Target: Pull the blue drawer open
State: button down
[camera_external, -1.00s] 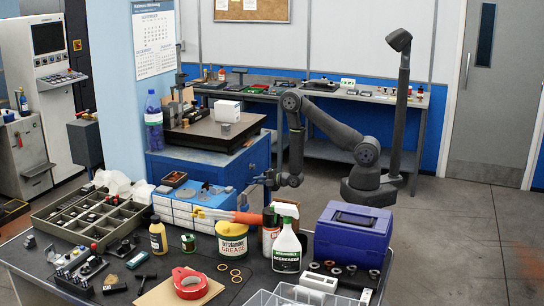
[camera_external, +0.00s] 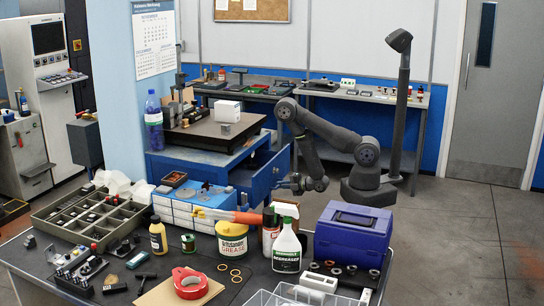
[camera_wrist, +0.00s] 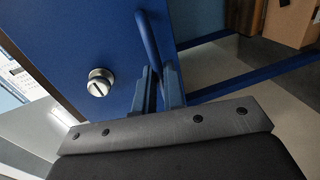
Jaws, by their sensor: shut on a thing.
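The blue drawer (camera_external: 266,178) stands pulled out from the blue cabinet (camera_external: 165,170) under the dark surface plate, with a gap behind its front. In the wrist view its blue front (camera_wrist: 82,42) fills the upper left, with a round metal lock (camera_wrist: 100,83). The drawer's blue bar handle (camera_wrist: 149,40) runs down between my gripper's fingers (camera_wrist: 160,86). My gripper is shut on the handle. In the external view my gripper (camera_external: 286,185) is small and dark at the drawer front, and its grip is hard to make out.
A front bench holds a purple toolbox (camera_external: 352,232), a degreaser bottle (camera_external: 287,248) and a grease tub (camera_external: 232,240). A back bench (camera_external: 340,93) stands along the wall. Open floor (camera_external: 455,225) lies at the right.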

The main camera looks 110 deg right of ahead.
jog(key=shift+f+v, duration=0.25)
jog(key=shift+v, duration=0.8)
jog(key=shift+f+v, duration=0.2)
jog(key=shift+v, duration=0.9)
jog(key=c, duration=1.5)
grip_release()
